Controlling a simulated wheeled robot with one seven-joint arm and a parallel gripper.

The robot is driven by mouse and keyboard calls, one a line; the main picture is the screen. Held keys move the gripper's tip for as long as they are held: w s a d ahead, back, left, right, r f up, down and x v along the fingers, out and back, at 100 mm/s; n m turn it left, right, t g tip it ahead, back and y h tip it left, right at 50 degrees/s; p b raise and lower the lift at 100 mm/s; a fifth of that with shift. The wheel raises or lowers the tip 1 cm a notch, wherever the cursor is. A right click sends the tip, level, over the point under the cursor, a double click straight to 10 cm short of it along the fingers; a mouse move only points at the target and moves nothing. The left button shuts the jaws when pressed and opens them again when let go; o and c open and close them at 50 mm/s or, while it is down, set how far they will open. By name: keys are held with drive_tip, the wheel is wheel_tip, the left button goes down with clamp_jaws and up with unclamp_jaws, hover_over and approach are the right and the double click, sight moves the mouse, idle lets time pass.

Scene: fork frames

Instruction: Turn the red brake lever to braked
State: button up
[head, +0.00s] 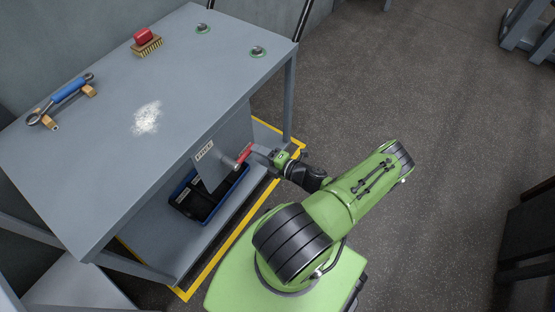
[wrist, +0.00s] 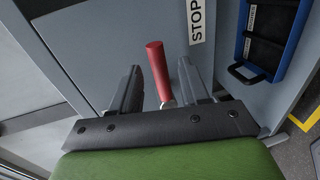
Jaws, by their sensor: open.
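The red brake lever (wrist: 158,70) shows in the wrist view as a red cylindrical handle on a small metal stem. It stands between the two fingers of my open gripper (wrist: 161,88), with a gap on either side. In the head view the lever (head: 243,154) juts from the grey panel below the cart's top. My gripper (head: 262,154) is right at it there, reaching in from the right. The fingers hide part of the lever's base. I cannot tell from these frames which position the lever is in.
A "STOP" label (wrist: 197,20) is beside the lever. A blue-rimmed black tray (head: 206,197) sits on the lower shelf. The cart top (head: 110,90) holds a wrench (head: 66,93), a brush (head: 147,46), two round metal pieces and white powder (head: 147,118).

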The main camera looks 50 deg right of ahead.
drive_tip(key=s+r+p, duration=0.1)
drive_tip(key=s+r, duration=0.1)
drive_tip(key=s, duration=0.8)
drive_tip(key=shift+s, duration=0.4)
drive_tip(key=shift+d+r, duration=0.1)
drive_tip(key=w+a+r+n+g+y+p, duration=0.1)
drive_tip(key=w+a+r+n+g+p, duration=0.2)
drive_tip(key=r+n, duration=0.6)
drive_tip(key=w+a+r+n+g+y+p, duration=0.1)
drive_tip(key=w+a+r+n+g+y, duration=0.15)
drive_tip(key=r+n+g, duration=0.65)
drive_tip(key=w+a+r+n+g+y+p, duration=0.15)
drive_tip(key=w+a+r+n, duration=0.35)
drive_tip(key=n, duration=0.8)
drive_tip(key=s+a+r+n+t+h+p, duration=0.1)
drive_tip(key=s+a+r+n+h, duration=0.1)
drive_tip(key=r+n, duration=0.5)
drive_tip(key=s+a+r+n+t+h+p, duration=0.1)
drive_tip(key=s+a+r+n+p, duration=0.1)
drive_tip(key=s+a+r+n, duration=0.3)
drive_tip(key=s+a+r+n+t+h+p, duration=0.1)
drive_tip(key=s+a+r+n+h+p, duration=0.1)
drive_tip(key=s+a+r+n, duration=0.2)
wheel_tip(320, 180, up, 8)
drive_tip(key=a+n, duration=0.3)
drive_tip(key=n, duration=0.3)
drive_tip(key=shift+r+n+h, duration=0.2)
drive_tip(key=shift+n+h, duration=0.1)
drive_tip(key=shift+n, duration=0.1)
